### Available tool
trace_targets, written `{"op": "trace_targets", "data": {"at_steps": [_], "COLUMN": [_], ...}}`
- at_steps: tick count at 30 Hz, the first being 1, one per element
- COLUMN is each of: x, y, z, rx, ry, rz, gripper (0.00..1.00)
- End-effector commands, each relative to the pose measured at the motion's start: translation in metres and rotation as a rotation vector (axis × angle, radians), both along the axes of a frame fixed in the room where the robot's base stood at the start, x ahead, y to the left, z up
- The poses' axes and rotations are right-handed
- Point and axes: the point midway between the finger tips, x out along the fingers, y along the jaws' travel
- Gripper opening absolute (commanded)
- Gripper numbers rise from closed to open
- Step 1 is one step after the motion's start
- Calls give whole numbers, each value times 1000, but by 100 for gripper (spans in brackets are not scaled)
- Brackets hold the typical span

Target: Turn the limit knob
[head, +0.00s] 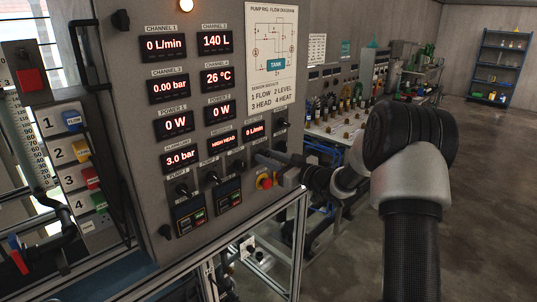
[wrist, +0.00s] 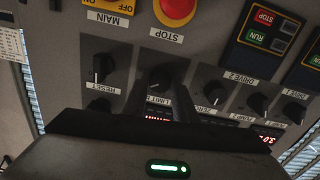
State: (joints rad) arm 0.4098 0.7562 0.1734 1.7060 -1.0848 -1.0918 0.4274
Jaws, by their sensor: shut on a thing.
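The limit knob (wrist: 160,74) is a dark knob on the grey panel, above its LIMIT label in the upside-down wrist view. My gripper (wrist: 163,86) is shut on it; the fingers cover much of the knob, so its pointer angle cannot be told. In the head view my gripper (head: 264,157) reaches the panel's right edge from the right, just above the red stop button (head: 265,181), and the knob is hidden there. The alarm display (head: 180,158) reads 3.0 bar and the message display (head: 223,141) reads HIGH HEAD.
The red stop button (wrist: 175,10) is close above. Several drive knobs and switch boxes lie further right. Open floor (head: 480,200) is at the right.

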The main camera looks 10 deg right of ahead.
Motion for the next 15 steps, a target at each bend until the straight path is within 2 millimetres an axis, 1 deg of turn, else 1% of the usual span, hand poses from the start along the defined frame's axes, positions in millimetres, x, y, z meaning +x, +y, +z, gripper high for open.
{"op": "trace_targets", "data": {"at_steps": [15], "x": [0], "y": [0], "z": [0], "rx": [37], "ry": [28], "rz": [0], "gripper": [3]}}
